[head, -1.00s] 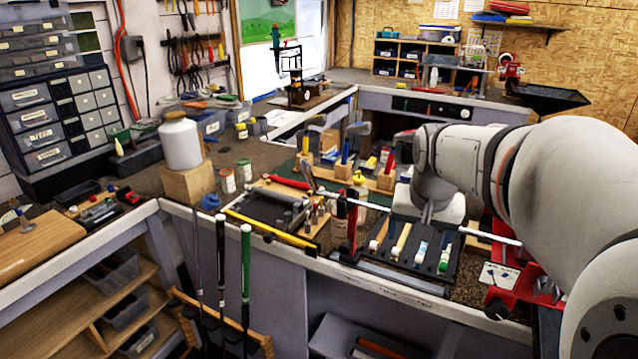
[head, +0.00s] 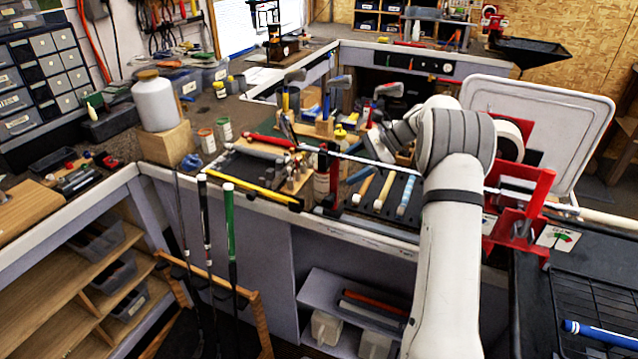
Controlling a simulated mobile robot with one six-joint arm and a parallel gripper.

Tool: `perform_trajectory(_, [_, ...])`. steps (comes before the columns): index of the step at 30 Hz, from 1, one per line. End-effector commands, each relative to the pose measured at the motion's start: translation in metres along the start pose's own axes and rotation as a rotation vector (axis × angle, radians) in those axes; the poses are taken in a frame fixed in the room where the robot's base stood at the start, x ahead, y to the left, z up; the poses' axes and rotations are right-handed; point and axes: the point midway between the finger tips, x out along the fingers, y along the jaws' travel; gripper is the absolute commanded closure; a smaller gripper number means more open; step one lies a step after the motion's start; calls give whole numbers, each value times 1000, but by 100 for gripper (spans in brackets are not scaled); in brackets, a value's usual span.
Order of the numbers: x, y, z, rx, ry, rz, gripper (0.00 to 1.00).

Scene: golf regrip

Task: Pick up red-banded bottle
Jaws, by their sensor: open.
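I cannot tell for sure which container is the red-banded bottle. A small jar with a reddish top (head: 206,140) stands beside a green-topped jar (head: 224,129) on the bench, left of the tool tray. A small red-and-white container (head: 365,113) stands among the club heads at the back of the bench. My gripper (head: 374,140) is above the bench, near the club heads and the colored grips. It is open, with nothing seen in it; its fingertips are small and partly hidden by my wrist. Both small jars are well to its left.
A golf club shaft (head: 400,168) runs across the bench through red clamps (head: 520,205). A large white bottle (head: 155,102) stands on a wood block at left. Clubs (head: 230,230) stand upright before the bench. A white panel (head: 550,110) is at right.

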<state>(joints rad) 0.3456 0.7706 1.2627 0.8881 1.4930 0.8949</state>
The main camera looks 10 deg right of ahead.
Motion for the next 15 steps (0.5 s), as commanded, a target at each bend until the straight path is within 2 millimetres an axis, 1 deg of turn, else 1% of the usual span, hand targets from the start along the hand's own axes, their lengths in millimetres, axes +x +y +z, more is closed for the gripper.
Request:
perform_trajectory(1, [6, -7, -12, 43, -57, -11, 21])
perform_trajectory(3, [10, -15, -20, 89, -126, -23, 21])
perform_trajectory(7, [13, -24, -29, 142, -210, -38, 21])
perform_trajectory(11, [16, -28, -31, 163, -244, -46, 21])
perform_trajectory(15, [30, -28, -27, 166, -250, -46, 21])
